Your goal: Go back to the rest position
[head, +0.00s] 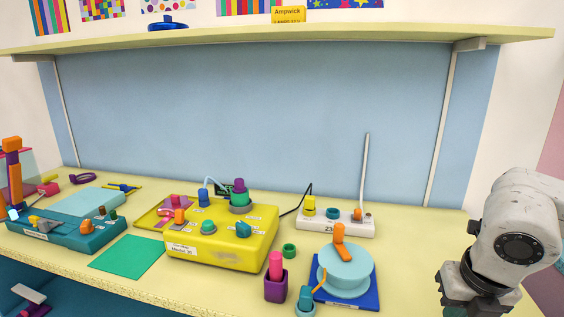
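My arm is at the right edge of the head view, a white, scuffed link with a round dark joint cap. My gripper (478,293) is the dark part below it at the bottom right, in front of the counter's right end. Its lower part is cut off by the frame's bottom edge, and its fingertips do not show clearly. I cannot tell whether it is open or holds anything.
A pale yellow counter (405,270) carries a yellow box (215,255), a teal box (75,235), a white strip (345,226) with a tall rod, a pale turquoise spool (346,275) and a purple cup (276,288). A shelf (270,38) hangs above. The counter right of the spool is clear.

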